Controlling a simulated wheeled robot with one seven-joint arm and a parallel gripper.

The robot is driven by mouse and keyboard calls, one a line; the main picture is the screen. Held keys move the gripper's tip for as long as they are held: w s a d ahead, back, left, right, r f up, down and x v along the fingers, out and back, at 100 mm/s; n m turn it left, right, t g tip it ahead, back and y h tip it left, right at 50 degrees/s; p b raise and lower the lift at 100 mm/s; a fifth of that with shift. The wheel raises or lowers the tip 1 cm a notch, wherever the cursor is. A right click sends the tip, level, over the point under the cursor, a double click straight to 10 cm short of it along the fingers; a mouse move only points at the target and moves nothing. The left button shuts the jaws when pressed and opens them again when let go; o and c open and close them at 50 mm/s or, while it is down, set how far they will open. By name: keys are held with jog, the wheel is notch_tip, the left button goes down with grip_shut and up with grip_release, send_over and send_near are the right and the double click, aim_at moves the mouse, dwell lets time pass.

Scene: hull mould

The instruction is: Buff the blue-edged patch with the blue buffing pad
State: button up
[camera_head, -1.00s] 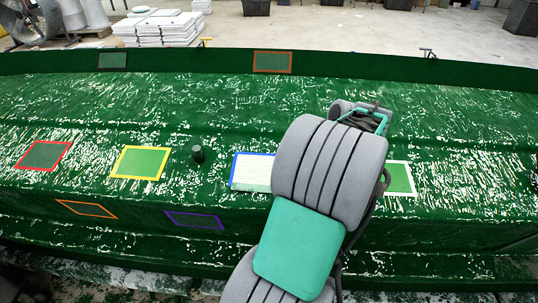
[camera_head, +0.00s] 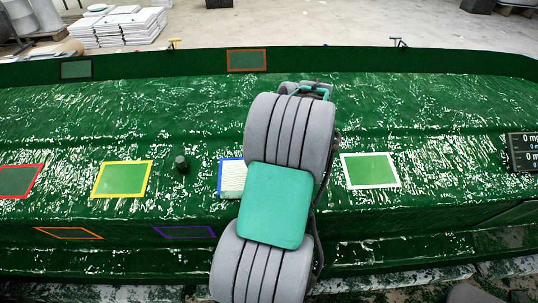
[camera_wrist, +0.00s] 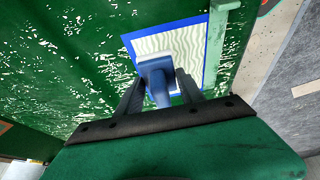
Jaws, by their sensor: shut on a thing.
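The blue-edged patch (camera_head: 231,178) is on the green hull mould (camera_head: 120,110), left of my arm in the head view, which hides its right part. In the wrist view the blue-edged patch (camera_wrist: 182,42) has a pale surface with wavy streaks. My gripper (camera_wrist: 160,80) is shut on the blue buffing pad (camera_wrist: 157,66). The pad overlaps the patch's lower left part in that view; I cannot tell whether it touches. My arm hides gripper and pad in the head view.
A yellow-edged patch (camera_head: 122,179) and a dark stub (camera_head: 181,164) lie left, a white-edged patch (camera_head: 370,170) right. Other framed patches include red (camera_head: 18,181), orange (camera_head: 69,233) and purple (camera_head: 184,232). A dark display (camera_head: 523,152) stands at the right edge.

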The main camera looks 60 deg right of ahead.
send_over(218, 182)
jog(key=w+d, duration=0.2)
jog(key=d, duration=0.1)
jog(key=shift+s+d+p, duration=0.15)
jog(key=shift+d+p, duration=0.05)
jog(key=shift+p, duration=0.25)
jog(key=s+a+b, duration=0.1)
jog(key=s+a+f+b, duration=0.1)
jog(key=s+a, duration=0.1)
jog(key=shift+a, duration=0.1)
jog(key=shift+s+a+f+b, duration=0.1)
jog(key=shift+a+f+b, duration=0.05)
jog(key=shift+f+b, duration=0.35)
jog(key=shift+s+a+f+b, duration=0.1)
jog(key=shift+f+b, duration=0.3)
jog(key=shift+b, duration=0.15)
jog(key=shift+w+d+f, duration=0.15)
jog(key=shift+f, duration=0.15)
jog(key=shift+d+f+b, duration=0.1)
jog(key=shift+f+b, duration=0.65)
jog(key=shift+b, duration=0.25)
